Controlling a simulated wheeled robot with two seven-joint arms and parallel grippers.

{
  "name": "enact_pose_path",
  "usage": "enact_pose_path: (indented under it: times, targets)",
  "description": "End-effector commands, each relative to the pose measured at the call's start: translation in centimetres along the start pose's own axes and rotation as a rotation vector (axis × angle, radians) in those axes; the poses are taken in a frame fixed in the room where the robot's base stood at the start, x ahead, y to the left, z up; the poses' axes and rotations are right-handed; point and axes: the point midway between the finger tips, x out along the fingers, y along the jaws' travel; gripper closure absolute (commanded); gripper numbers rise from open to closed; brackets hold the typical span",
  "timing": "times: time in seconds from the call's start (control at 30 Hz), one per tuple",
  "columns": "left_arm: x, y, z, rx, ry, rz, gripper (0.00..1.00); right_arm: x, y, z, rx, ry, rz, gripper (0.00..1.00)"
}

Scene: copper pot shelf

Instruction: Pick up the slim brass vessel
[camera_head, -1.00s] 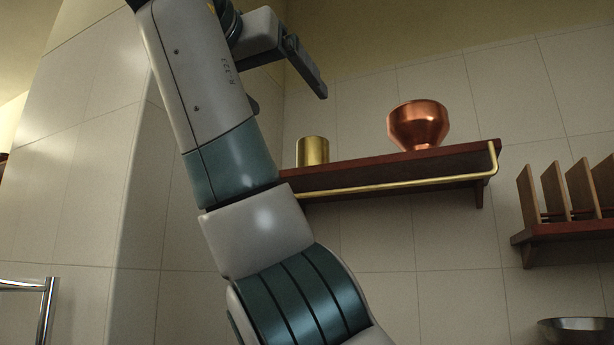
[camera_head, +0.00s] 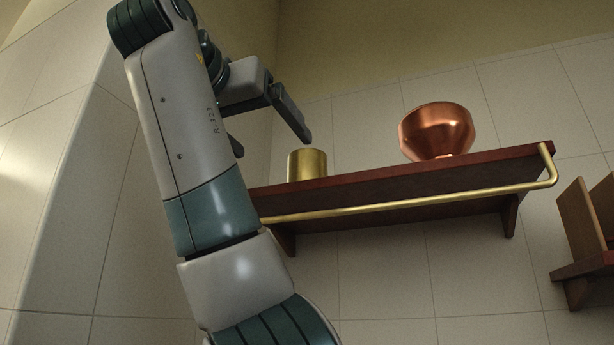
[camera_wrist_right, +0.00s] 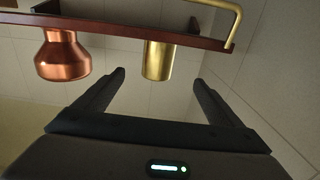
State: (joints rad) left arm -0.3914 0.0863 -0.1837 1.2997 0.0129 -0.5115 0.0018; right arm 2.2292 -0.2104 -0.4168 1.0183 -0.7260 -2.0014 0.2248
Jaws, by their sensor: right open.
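The slim brass vessel (camera_head: 307,165) is a plain gold cylinder standing upright near the left end of the wooden shelf (camera_head: 400,182). My right gripper (camera_head: 272,146) is open and empty, above the shelf's left end, with one finger's tip close to the vessel's top in the picture. In the right wrist view the scene is upside down. There the brass vessel (camera_wrist_right: 158,60) lies between the lines of the two open fingers of my right gripper (camera_wrist_right: 158,78), just beyond or level with the tips; I cannot tell which. My left gripper is not in view.
A wide copper pot (camera_head: 437,131) stands on the same shelf to the right, with clear shelf between. A brass rail (camera_head: 420,203) runs along the shelf's front edge. A lower rack with wooden boards (camera_head: 580,222) is at the far right. The tiled wall is behind.

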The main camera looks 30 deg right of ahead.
Motion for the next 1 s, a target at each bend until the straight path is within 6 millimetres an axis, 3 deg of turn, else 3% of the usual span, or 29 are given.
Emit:
enact_pose_path:
  times: [0.27, 0.87, 1.0]
  targets:
    - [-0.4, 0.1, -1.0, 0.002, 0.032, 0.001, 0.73, 1.3, 0.0, -0.1, -0.001, -0.002, 0.002, 0.11]
    - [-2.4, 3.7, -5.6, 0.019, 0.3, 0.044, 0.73, 10.1, 0.1, -0.2, -0.002, -0.001, 0.003, 0.11]
    - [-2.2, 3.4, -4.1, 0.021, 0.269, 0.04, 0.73, 11.7, 0.1, -0.1, 0.0, -0.001, 0.001, 0.11]
